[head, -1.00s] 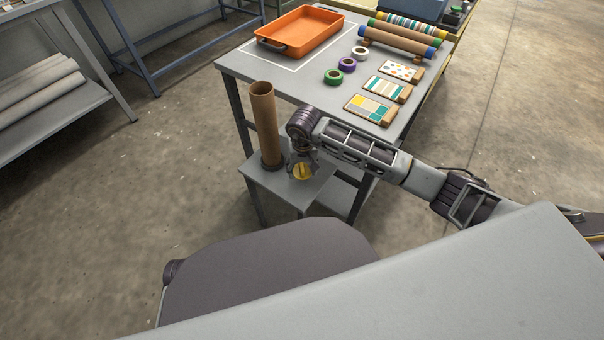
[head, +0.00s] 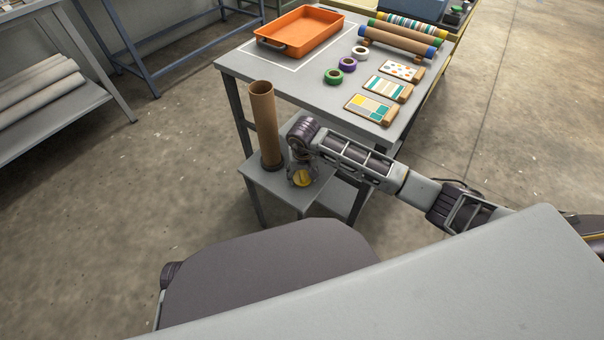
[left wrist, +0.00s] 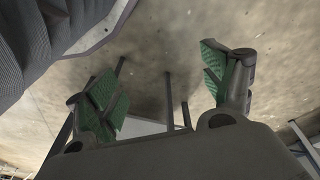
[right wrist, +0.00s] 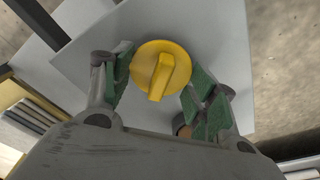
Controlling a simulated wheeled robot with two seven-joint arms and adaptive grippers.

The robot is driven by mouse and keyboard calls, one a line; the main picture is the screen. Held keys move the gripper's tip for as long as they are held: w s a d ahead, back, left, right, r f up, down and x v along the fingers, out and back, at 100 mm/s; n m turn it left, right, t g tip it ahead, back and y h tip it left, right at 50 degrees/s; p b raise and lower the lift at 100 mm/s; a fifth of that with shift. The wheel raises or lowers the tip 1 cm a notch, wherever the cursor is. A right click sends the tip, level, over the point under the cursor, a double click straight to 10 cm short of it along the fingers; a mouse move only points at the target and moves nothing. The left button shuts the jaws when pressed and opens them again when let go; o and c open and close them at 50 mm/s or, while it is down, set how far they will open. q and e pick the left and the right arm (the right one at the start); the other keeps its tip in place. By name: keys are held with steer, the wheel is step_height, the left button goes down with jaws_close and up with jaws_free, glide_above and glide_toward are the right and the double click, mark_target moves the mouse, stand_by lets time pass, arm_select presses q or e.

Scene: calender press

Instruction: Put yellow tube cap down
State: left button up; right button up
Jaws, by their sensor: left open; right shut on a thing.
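The yellow tube cap (head: 303,178) is a round disc with a raised bar grip. My right gripper (head: 300,170) is at the low grey stand (head: 272,187), with its fingers at the cap. In the right wrist view the cap (right wrist: 160,68) sits between the green finger pads, and my right gripper (right wrist: 158,85) is shut on it. The cap is over the stand's top or touching it; I cannot tell which. My left gripper (left wrist: 160,90) shows only in the left wrist view, open and empty, with floor behind it.
A brown cardboard tube (head: 264,125) stands upright on the stand, just left of my right gripper. The grey table (head: 310,92) behind holds an orange tray (head: 300,31), tape rolls (head: 347,65), pattern cards (head: 369,108) and rolls on a rack (head: 398,42).

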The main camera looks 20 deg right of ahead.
mark_target(303, 176)
steer(key=shift+f, duration=0.15)
steer(key=o, duration=0.8)
arm_select(q)
steer(key=shift+w+r, duration=0.25)
steer(key=shift+w, duration=0.05)
arm_select(e)
steer(key=shift+o, duration=0.6)
steer(key=shift+r, duration=0.2)
arm_select(q)
steer(key=f, duration=0.1)
steer(key=f+p, duration=0.1)
steer(key=s+f+p, duration=0.1)
steer(key=shift+a+f, duration=0.25)
steer(key=shift+a, duration=0.1)
arm_select(e)
step_height(303, 176, up, 12)
steer(key=s, duration=0.1)
steer(key=shift+s, duration=0.2)
arm_select(q)
steer(key=shift+w+r, duration=0.15)
steer(key=shift+w, duration=0.05)
arm_select(e)
steer(key=shift+f, duration=0.1)
